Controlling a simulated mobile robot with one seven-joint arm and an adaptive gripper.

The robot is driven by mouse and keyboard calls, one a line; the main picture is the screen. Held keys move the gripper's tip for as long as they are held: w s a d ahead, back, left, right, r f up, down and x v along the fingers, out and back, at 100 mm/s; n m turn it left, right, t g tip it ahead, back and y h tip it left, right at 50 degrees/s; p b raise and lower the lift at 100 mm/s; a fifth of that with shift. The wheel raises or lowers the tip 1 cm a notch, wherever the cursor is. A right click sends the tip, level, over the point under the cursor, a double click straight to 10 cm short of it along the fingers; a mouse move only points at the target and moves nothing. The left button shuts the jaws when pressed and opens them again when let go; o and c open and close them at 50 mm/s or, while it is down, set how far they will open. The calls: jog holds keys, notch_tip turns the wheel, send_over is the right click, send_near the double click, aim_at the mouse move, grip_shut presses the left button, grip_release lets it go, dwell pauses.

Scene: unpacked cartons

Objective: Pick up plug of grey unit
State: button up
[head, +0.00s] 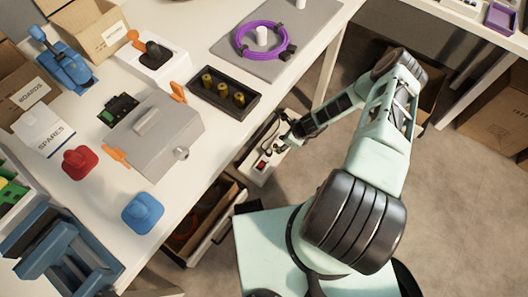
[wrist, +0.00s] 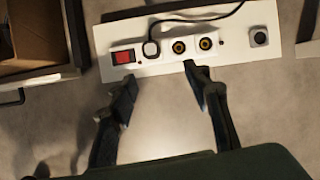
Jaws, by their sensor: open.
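A round plug (wrist: 151,49) with a black cable sits in the white power strip (wrist: 105,38), just right of the red switch (wrist: 123,57). The cable arcs away up and right. Two brass-ringed sockets (wrist: 193,45) beside the plug are empty. The strip also shows in the head view (head: 257,176), below the table edge. A grey box-like unit (head: 178,120) lies on the table; I cannot tell whether the cable runs to it. My gripper (wrist: 160,77) is open and empty, its fingertips at the strip's near edge, short of the plug. In the head view my gripper (head: 284,142) is over the strip.
The white table (head: 205,165) carries a black tray with brass parts (head: 224,92), a purple cable coil (head: 265,40) and several coloured items. An open drawer with a carton (head: 205,220) is beside the strip below the table.

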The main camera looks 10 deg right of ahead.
aim_at(270, 151)
jog(key=shift+m+y, duration=0.3)
jog(key=shift+m, duration=0.2)
jog(key=a+f, duration=0.1)
jog(key=f, duration=0.1)
jog(key=a+f+b, duration=0.1)
jog(key=f, duration=0.1)
jog(key=a+f+b, duration=0.1)
jog(key=f, duration=0.1)
jog(key=shift+w+a+f, duration=0.3)
jog(key=shift+w+f, duration=0.1)
jog(key=b+x, duration=0.1)
jog(key=x, duration=0.1)
jog(key=b+x, duration=0.2)
jog(key=x, duration=0.1)
jog(key=shift+w+f, duration=0.25)
jog(key=shift+w, duration=0.15)
jog(key=shift+c, duration=0.4)
grip_shut()
jog(key=shift+r, duration=0.1)
